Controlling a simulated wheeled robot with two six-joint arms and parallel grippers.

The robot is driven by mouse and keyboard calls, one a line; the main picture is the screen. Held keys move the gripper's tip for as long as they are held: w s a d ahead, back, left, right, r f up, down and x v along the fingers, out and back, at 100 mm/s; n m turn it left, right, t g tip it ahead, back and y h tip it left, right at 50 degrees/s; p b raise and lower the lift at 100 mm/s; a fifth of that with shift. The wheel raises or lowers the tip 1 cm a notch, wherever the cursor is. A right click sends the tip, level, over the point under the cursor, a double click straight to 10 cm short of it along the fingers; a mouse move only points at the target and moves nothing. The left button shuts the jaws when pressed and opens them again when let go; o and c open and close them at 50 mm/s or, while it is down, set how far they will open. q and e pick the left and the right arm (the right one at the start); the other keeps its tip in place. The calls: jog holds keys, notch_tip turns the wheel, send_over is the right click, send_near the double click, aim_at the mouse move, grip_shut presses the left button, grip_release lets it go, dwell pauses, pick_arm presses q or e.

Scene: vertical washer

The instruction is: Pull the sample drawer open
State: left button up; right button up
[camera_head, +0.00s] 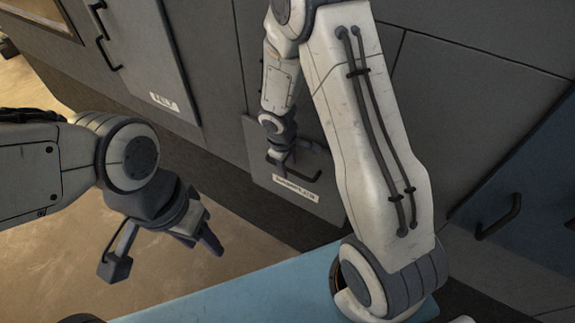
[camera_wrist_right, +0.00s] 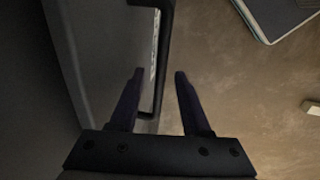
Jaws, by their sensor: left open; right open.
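The sample drawer (camera_head: 267,198) is a grey front low in the cabinet wall, with a white label (camera_head: 296,188) and a dark bar handle (camera_head: 309,177). It looks flush with the wall. My right gripper (camera_head: 283,168) is at the handle, open and pointing down; it hides part of the handle. In the right wrist view the handle (camera_wrist_right: 162,50) runs between the two open fingertips of my right gripper (camera_wrist_right: 159,72), with gaps on both sides. My left gripper (camera_head: 207,240) is away to the left over the floor, with nothing visible in it.
A larger grey door (camera_head: 150,60) with dark handles and a white label stands to the left. A blue panel (camera_head: 530,180) with a handle is at the right. A blue surface (camera_head: 230,295) lies in front. Brown floor (camera_head: 60,250) is open at lower left.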

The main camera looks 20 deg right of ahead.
grip_shut()
dwell(1.4)
